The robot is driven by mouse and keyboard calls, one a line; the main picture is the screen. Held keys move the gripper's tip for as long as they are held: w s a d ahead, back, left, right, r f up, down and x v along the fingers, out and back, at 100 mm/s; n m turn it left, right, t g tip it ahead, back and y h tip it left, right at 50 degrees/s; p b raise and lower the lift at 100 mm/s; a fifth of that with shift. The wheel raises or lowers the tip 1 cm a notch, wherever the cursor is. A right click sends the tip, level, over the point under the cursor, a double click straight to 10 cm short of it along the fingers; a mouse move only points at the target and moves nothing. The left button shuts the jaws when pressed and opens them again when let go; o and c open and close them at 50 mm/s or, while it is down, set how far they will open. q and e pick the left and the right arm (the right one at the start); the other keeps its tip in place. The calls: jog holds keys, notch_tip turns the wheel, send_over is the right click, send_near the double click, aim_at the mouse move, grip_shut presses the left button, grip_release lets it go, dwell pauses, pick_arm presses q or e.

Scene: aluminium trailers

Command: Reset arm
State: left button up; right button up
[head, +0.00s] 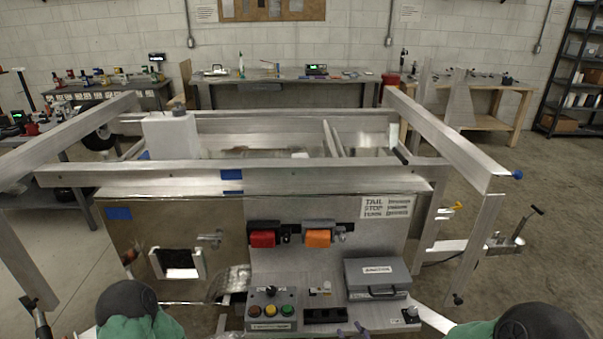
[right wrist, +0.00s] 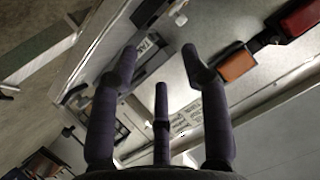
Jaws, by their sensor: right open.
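My right gripper (right wrist: 160,54) is open in the right wrist view, with its dark fingers spread and nothing between them. My left gripper is not in view; only part of my left arm shows at the lower left. An orange lamp (head: 317,238) and a red lamp (head: 263,239) sit on the panel. Both lamps also show in the right wrist view, the orange one (right wrist: 237,66) and the red one (right wrist: 301,21).
A grey labelled box (head: 377,275) and a control box (head: 270,310) with coloured buttons stand on the panel near my right fingertips. The aluminium trailer frame (head: 300,174) spans the view ahead. Workbenches (head: 285,82) line the back wall. Open floor (head: 560,225) lies at right.

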jog(key=s+a+f+g+y+p, duration=0.1)
jog(key=s+a+f+g, duration=0.1)
jog(key=s+f+g, duration=0.4)
jog(key=s+a+f+m+g+p, duration=0.1)
jog(key=s+f+g, duration=0.5)
jog(key=s+f, duration=0.6)
jog(key=shift+s+a+f+y, duration=0.4)
jog(key=shift+s+a, duration=0.05)
jog(key=shift+s, duration=0.8)
dwell(1.7)
